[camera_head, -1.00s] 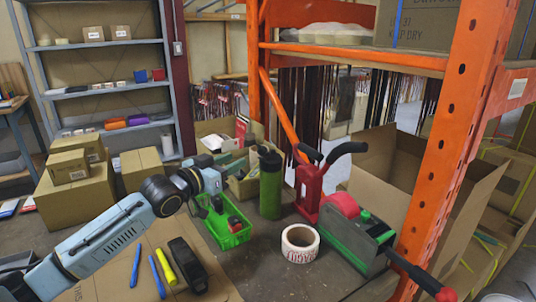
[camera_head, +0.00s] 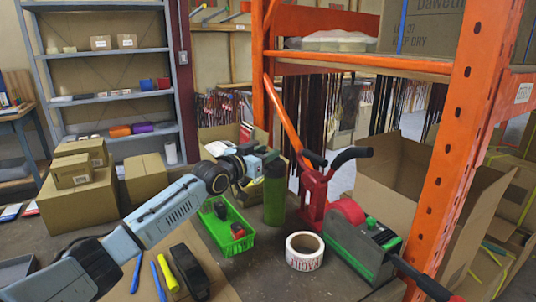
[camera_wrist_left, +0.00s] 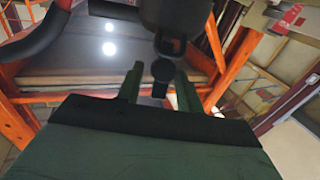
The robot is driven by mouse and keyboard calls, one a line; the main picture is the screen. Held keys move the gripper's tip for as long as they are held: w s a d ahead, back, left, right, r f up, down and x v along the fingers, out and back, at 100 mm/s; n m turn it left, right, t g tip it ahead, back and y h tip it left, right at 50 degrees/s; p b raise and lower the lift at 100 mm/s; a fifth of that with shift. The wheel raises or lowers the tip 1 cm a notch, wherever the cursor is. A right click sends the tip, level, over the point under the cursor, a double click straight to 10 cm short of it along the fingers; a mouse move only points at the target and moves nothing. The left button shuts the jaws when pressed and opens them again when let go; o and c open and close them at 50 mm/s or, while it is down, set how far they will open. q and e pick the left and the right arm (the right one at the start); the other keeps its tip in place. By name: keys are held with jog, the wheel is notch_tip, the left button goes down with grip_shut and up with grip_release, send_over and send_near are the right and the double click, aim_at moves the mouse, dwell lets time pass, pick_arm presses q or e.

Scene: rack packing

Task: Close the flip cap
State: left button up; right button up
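The green bottle (camera_head: 274,204) stands upright on the table, with a dark top partly covered by my left gripper (camera_head: 267,157). The gripper is at the bottle's top, just behind or beside it. In the left wrist view, the two green fingers (camera_wrist_left: 161,88) are apart. A small round black piece (camera_wrist_left: 162,71), probably the flip cap, shows between the fingertips, with gaps on both sides. A larger dark part with a loop (camera_wrist_left: 173,43) is just beyond it. I cannot tell whether a finger touches the cap, or its exact angle. My right gripper is not in view.
A red tool with black handles (camera_head: 318,190) and a tape dispenser (camera_head: 355,250) stand right of the bottle. A tape roll (camera_head: 304,251) is in front. A green basket (camera_head: 228,238) is at left. The orange rack post (camera_head: 455,140) rises at right.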

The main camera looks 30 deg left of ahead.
pick_arm(q)
jog(key=shift+w+d, duration=0.1)
jog(key=shift+w, duration=0.55)
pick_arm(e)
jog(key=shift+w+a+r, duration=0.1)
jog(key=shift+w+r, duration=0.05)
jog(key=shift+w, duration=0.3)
pick_arm(q)
grip_shut()
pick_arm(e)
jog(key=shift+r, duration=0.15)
